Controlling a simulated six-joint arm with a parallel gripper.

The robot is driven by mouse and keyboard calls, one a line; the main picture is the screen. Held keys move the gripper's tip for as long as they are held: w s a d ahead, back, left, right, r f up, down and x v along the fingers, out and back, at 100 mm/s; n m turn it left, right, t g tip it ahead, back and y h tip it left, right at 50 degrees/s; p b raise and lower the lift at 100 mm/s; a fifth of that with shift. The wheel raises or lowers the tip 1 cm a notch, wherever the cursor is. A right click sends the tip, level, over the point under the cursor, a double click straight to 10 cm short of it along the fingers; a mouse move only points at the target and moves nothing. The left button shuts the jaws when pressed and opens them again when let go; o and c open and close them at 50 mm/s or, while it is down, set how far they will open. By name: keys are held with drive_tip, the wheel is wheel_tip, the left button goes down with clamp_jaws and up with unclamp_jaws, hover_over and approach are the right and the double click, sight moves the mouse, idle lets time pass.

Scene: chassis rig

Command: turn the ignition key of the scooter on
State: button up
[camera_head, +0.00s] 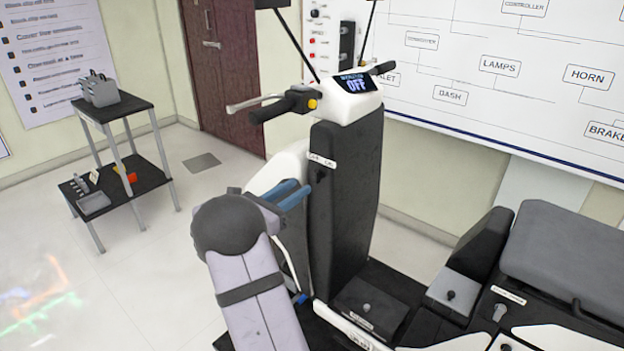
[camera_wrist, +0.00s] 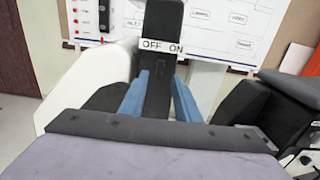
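The scooter's dark front column (camera_head: 345,200) stands upright in the middle of the head view. A white OFF/ON label (camera_head: 322,160) is on it, with the small dark ignition key (camera_head: 320,175) just below. The label (camera_wrist: 162,46) also shows in the wrist view, with a dark shape that may be the key (camera_wrist: 160,66) under it. The key's angle is too small to read. The dash display (camera_head: 357,84) reads OFF. My gripper (camera_head: 298,192) has its blue fingers pointing at the column, just left of and below the key. In the wrist view my gripper (camera_wrist: 160,76) is open, its fingers apart.
The handlebar (camera_head: 285,103) is above my gripper. A white body panel (camera_head: 283,168) lies to the left of the column. The black floor box with a knob (camera_head: 370,305) and the seat (camera_head: 565,255) are to the right. A cart (camera_head: 115,150) stands far left.

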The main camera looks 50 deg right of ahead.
sight(315, 177)
drive_tip(key=shift+d, duration=0.1)
drive_tip(key=shift+d+p, duration=1.15)
drive_tip(key=shift+d, duration=2.4)
drive_tip(key=shift+f, duration=0.1)
clamp_jaws()
